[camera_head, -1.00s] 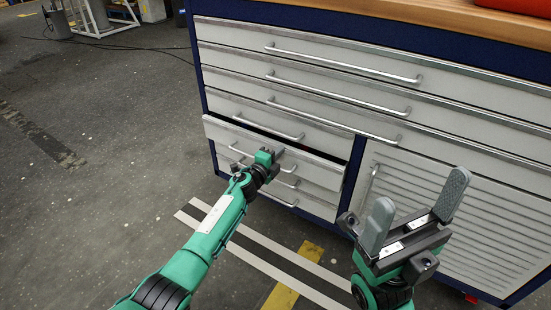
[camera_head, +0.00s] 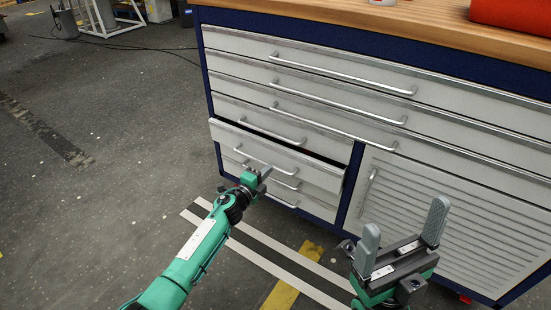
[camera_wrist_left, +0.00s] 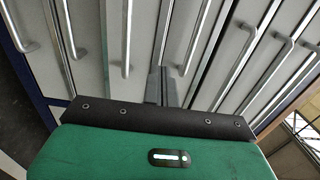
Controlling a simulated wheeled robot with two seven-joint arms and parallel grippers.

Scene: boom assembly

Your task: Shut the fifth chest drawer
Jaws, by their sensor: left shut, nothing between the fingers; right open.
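The fifth chest drawer (camera_head: 290,158), a narrow light-grey drawer with a bar handle, stands partly pulled out below three wide drawers and one narrow one. A dark gap shows above its front. My left gripper (camera_head: 262,175) is shut and empty, in front of the drawer's lower part and the handles below it. Contact cannot be told. In the left wrist view its shut fingers (camera_wrist_left: 161,85) point at the drawer fronts and handles. My right gripper (camera_head: 404,232) is open and empty in front of the ribbed door.
The blue chest (camera_head: 354,185) has a wooden top (camera_head: 400,22) with a red object (camera_head: 510,14) on it. Other drawers look closed. A ribbed door (camera_head: 460,225) stands at the lower right.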

